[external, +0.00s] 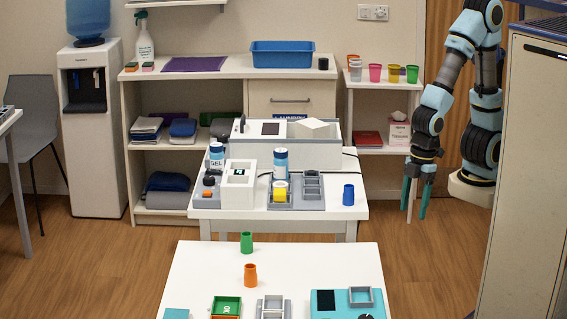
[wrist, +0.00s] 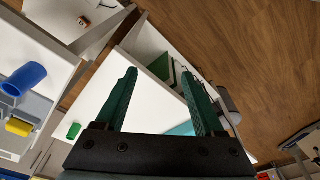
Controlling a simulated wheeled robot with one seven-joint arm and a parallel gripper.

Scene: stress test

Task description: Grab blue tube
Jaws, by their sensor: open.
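The blue tube (external: 348,195) stands upright on the right end of the white middle table (external: 335,211), to the right of a grey tray. In the wrist view a blue tube (wrist: 24,79) shows at the left edge, well outside the jaws. My gripper (external: 415,205) hangs with its green fingers pointing down, to the right of the tube and apart from it. In the wrist view my gripper (wrist: 160,75) has its fingers spread with nothing held between them.
A grey tray (external: 312,202) with a yellow block (external: 281,191) and a blue-capped bottle (external: 280,163) are left of the tube. A front table (external: 205,268) holds a green cup (external: 246,242) and an orange cup (external: 250,275). A tall cabinet (external: 535,180) stands at right.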

